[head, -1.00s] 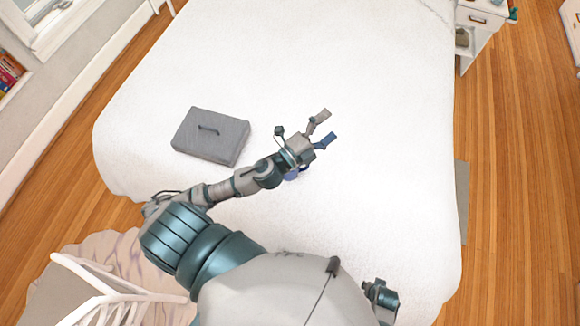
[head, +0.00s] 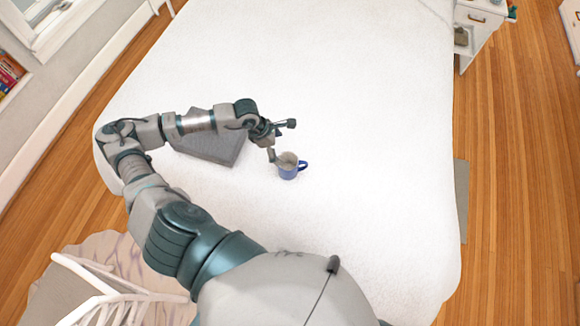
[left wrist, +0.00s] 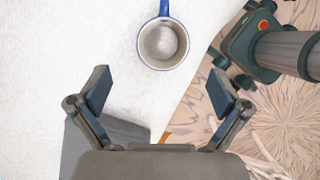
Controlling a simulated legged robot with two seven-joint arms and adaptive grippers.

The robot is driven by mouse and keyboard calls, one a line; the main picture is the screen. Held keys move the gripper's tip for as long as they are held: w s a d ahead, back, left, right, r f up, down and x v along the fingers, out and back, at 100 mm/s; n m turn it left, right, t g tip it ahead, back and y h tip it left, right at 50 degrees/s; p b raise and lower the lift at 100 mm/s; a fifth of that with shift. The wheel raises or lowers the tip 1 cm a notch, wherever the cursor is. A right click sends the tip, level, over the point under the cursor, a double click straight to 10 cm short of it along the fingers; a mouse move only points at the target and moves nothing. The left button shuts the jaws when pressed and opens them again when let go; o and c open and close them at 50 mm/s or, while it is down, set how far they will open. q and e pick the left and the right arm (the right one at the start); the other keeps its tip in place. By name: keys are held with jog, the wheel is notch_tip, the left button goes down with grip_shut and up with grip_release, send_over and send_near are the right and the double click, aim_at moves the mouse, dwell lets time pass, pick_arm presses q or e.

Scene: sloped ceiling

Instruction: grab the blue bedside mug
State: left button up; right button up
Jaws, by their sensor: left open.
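The blue mug (head: 287,173) stands upright on the white bed, its handle to the right in the head view. The left wrist view shows the mug (left wrist: 163,43) from above, with a blue rim, a pale inside and its handle toward the top edge. My right gripper is out of view.
A grey box (head: 212,148) lies on the white bed (head: 380,110), left of the mug and partly behind my left arm. The bed right of the mug is clear. A white nightstand (head: 480,22) stands at the far right. A white chair (head: 105,290) is at the lower left.

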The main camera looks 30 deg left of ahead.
aim_at(289, 161)
pick_arm(q)
jog(key=x, duration=0.4)
jog(key=shift+d+f, duration=0.1)
jog(key=shift+f, duration=0.2)
jog(key=shift+w+f, duration=0.1)
jog(key=shift+f, duration=0.45)
jog(key=x, duration=0.3)
jog(key=shift+d+f, duration=0.2)
jog(key=shift+f, duration=0.1)
jog(key=shift+d+f, duration=0.35)
jog(key=shift+d, duration=0.1)
jog(key=shift+a, duration=0.3)
jog(key=c, duration=1.3)
jog(key=shift+r, duration=0.1)
